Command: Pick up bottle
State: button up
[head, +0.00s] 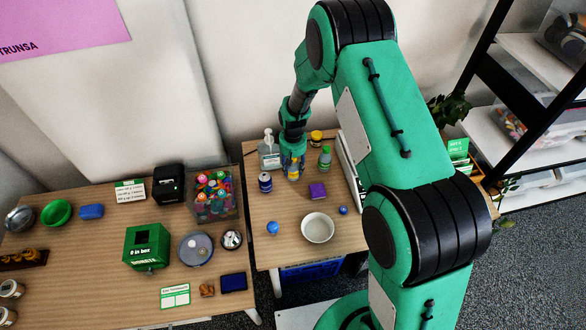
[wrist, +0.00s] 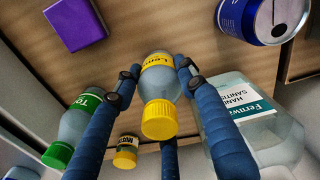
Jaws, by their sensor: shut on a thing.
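A bottle with a yellow cap and yellow label (wrist: 159,85) is between the blue fingers of my gripper (wrist: 153,72) in the wrist view. In the head view my gripper (head: 292,155) comes down over this bottle (head: 293,172) at the back of the small table. My gripper is shut on it; whether its base touches the table I cannot tell. A second bottle, with a green cap (wrist: 76,125), stands just to the side; it also shows in the head view (head: 325,157).
A sanitizer bottle (head: 269,152), a yellow-lidded jar (head: 316,138) and a blue can (head: 265,182) stand close around. A purple box (head: 317,190), white bowl (head: 317,228) and blue ball (head: 273,227) are nearer. A second table (head: 90,270) at left is crowded.

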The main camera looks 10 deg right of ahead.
jog(key=shift+r, duration=0.5)
jog(key=r, duration=0.1)
jog(key=r+p, duration=0.1)
jog(key=shift+s+r, duration=0.2)
jog(key=shift+r, duration=0.15)
jog(key=s+d+r+p, duration=0.1)
jog(key=s, duration=1.4)
jog(key=shift+s+d, duration=0.25)
jog(key=shift+s, duration=0.05)
jog(key=shift+r, duration=0.2)
notch_tip(320, 180, up, 16)
jog(key=s+d+m+p, duration=0.2)
jog(key=s+d, duration=0.1)
jog(key=d, duration=3.2)
jog(key=shift+w+d+f, duration=0.1)
jog(key=shift+d+f, duration=0.05)
jog(key=shift+f, duration=1.15)
jog(key=shift+d+f, duration=0.1)
jog(key=shift+f, duration=1.2)
